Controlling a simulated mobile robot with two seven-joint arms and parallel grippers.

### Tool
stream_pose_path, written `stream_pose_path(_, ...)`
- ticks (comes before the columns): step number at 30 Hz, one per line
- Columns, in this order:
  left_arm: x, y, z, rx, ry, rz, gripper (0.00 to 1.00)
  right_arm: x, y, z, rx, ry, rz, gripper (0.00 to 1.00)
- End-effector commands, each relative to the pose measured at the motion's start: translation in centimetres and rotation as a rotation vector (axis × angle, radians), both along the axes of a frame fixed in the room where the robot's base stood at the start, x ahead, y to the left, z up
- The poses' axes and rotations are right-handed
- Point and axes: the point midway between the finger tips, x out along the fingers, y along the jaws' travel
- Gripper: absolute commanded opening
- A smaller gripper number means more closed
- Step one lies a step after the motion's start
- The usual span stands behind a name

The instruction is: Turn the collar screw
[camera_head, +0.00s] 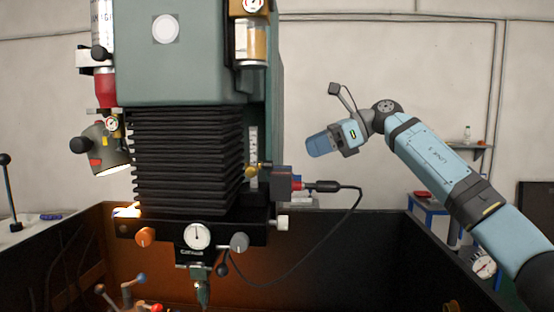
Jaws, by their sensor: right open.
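A green machine head (190,60) with black bellows (185,160) stands left of centre. Below it is a black block (160,232) with a round dial (197,236), an orange knob (145,236) and a grey knob (239,242). A narrow spindle part (203,292) hangs under the block. Handles with blue and red ends (130,290) show at the bottom left, cut off by the frame. I cannot make out the collar screw. My right gripper (320,143) is open and empty in free air, right of the bellows and well apart from the machine. My left gripper is not in view.
A black cable (345,187) runs from a red and black connector (297,184) and loops down at the right of the block. A lamp (108,148) sticks out at the left. Dark enclosure walls (370,255) surround the lower area.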

Motion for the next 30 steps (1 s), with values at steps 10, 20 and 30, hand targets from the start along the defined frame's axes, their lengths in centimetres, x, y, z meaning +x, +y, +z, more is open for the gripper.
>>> stream_pose_path(10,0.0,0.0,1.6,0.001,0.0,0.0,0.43,-0.1,6.6,-2.6,0.001,0.004,0.002,0.48)
stream_pose_path(20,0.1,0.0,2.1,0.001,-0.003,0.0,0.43,0.0,8.7,-3.7,0.001,0.003,0.0,0.48)
stream_pose_path(30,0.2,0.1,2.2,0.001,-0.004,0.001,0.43,0.0,8.7,-3.7,0.002,0.003,0.0,0.21)
